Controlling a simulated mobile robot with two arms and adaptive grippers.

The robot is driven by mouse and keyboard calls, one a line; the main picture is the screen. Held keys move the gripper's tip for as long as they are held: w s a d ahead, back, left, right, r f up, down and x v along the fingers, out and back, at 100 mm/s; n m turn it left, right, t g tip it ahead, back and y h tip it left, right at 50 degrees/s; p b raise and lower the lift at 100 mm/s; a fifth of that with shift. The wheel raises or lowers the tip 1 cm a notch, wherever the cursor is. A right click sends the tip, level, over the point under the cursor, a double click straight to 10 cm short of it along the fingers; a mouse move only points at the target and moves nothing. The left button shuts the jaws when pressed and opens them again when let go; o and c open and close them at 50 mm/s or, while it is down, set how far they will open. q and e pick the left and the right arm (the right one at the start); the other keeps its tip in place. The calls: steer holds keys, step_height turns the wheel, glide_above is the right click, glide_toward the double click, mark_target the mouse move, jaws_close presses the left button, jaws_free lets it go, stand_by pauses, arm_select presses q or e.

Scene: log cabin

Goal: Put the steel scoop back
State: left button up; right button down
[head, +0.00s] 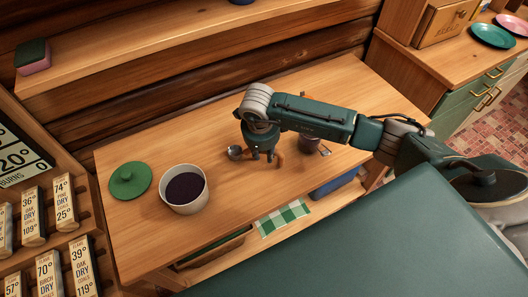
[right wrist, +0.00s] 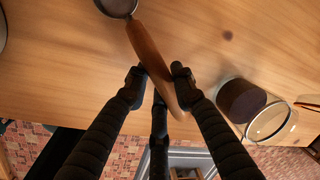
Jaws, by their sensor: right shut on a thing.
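The steel scoop has a round metal bowl (head: 235,152) and a wooden handle; the handle (right wrist: 150,52) shows in the right wrist view, with the bowl at the top edge. My right gripper (head: 263,157) points down over the middle of the table, shut on the handle, with the bowl to its left. In the right wrist view the fingers of my right gripper (right wrist: 158,82) lie on both sides of the handle. I cannot tell whether the scoop touches the table. My left gripper is in neither view.
A pale canister (head: 186,206) with dark contents stands open on the wooden table (head: 130,232); a green lid (head: 130,180) lies left of it. A glass jar (right wrist: 240,100) with dark contents stands right of my gripper. A checked cloth (head: 283,217) lies below the table's front edge.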

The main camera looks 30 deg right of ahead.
steer(key=shift+f, duration=0.2)
steer(key=c, duration=1.4)
jaws_free()
steer(key=shift+r, duration=0.1)
